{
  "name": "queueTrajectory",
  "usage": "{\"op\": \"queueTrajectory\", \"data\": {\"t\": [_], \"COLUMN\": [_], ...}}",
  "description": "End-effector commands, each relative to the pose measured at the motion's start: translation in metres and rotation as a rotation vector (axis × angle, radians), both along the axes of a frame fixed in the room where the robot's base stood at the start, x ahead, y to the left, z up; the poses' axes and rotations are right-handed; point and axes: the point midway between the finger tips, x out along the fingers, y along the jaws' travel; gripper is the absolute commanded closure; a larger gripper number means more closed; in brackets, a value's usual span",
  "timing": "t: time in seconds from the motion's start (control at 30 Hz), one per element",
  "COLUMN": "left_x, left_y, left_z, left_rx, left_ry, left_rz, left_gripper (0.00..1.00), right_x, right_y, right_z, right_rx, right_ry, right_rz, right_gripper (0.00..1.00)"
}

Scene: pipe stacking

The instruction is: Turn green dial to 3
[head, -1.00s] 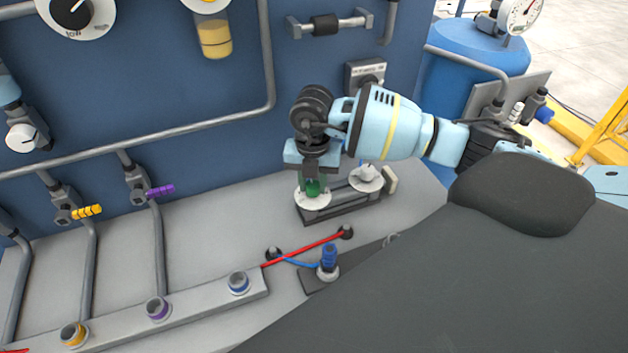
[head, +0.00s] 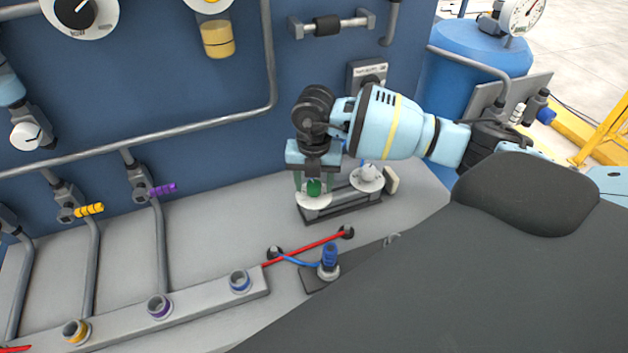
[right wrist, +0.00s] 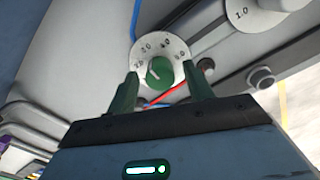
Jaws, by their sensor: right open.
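The green dial (head: 314,187) stands on a round white scale plate on the dark base at the right of the bench. My right gripper (head: 314,180) is directly above it, pointing down. In the right wrist view, the green dial (right wrist: 159,71) with its pale pointer mark lies between and beyond the two open green fingers (right wrist: 163,92). The fingers stand on either side of the dial with a gap. Scale numbers show around it, but they are too small to read surely. My left gripper is not in view.
A white dial (head: 369,172) sits beside the green one on the same base. A blue connector (head: 329,256) and crossed red and blue cables lie in front. A grey rail (head: 200,300) with ringed sockets runs along the left front. The blue panel stands behind.

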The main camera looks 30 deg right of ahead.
Motion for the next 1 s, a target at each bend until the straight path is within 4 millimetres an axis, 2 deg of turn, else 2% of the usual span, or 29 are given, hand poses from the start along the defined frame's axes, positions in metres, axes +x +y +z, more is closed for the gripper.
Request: {"op": "queueTrajectory", "data": {"t": [0.17, 0.27, 0.5, 0.7, 1.0], "left_x": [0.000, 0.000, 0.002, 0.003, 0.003], "left_y": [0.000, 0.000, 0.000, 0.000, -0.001], "left_z": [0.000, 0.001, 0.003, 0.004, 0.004], "left_rx": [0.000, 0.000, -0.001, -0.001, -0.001], "left_ry": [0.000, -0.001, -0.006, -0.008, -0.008], "left_rz": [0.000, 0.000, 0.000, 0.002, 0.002], "left_gripper": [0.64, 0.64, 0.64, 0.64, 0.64], "right_x": [0.000, 0.001, 0.001, 0.000, 0.000], "right_y": [0.000, 0.000, 0.000, 0.000, 0.000], "right_z": [0.002, 0.010, 0.048, 0.072, 0.078], "right_rx": [0.000, 0.000, 0.000, 0.000, 0.000], "right_ry": [0.000, -0.003, -0.005, -0.003, 0.000], "right_rz": [0.000, -0.001, 0.000, 0.000, 0.000], "right_gripper": [0.48, 0.48, 0.48, 0.48, 0.48]}}
